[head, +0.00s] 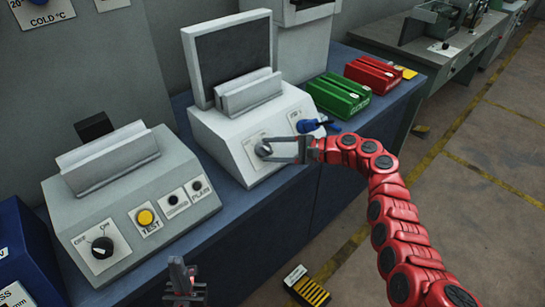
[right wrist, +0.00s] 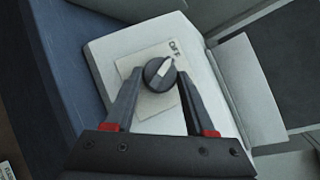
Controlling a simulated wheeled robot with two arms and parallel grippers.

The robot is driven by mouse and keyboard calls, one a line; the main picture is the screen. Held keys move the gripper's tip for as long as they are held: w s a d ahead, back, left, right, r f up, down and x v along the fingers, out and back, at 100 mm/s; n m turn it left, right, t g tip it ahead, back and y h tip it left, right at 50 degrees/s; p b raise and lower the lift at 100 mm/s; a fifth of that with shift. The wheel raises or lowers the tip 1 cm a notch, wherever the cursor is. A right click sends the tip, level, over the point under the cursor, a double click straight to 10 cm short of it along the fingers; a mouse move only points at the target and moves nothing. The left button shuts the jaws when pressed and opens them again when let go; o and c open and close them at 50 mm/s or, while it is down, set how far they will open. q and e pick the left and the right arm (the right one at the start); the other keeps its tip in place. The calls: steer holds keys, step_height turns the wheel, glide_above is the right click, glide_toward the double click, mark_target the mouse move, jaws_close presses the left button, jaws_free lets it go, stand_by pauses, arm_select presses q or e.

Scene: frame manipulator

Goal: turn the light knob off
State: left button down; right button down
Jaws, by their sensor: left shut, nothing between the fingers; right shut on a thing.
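A dark round knob with a pale pointer (right wrist: 159,73) sits on a light label plate on the sloped front of the middle grey-white machine (head: 215,130). It also shows in the head view (head: 263,149). My right gripper (head: 270,150) is shut on this knob, with one finger on each side of it in the right wrist view (right wrist: 158,82). My left gripper (head: 182,272) is shut and empty, low in the head view, in front of the bench.
The left machine has a black OFF/ON knob (head: 102,247) and a yellow TEST button (head: 146,217). A blue-handled control (head: 309,126) is right of the held knob. Green (head: 338,95) and red (head: 373,73) boxes stand farther right.

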steer(key=shift+n, duration=0.3)
steer(key=shift+c, duration=1.2)
jaws_free()
steer(key=b+v, duration=0.2)
steer(key=v, duration=1.5)
steer(key=shift+w+d+r, duration=0.2)
steer(key=shift+r, duration=0.05)
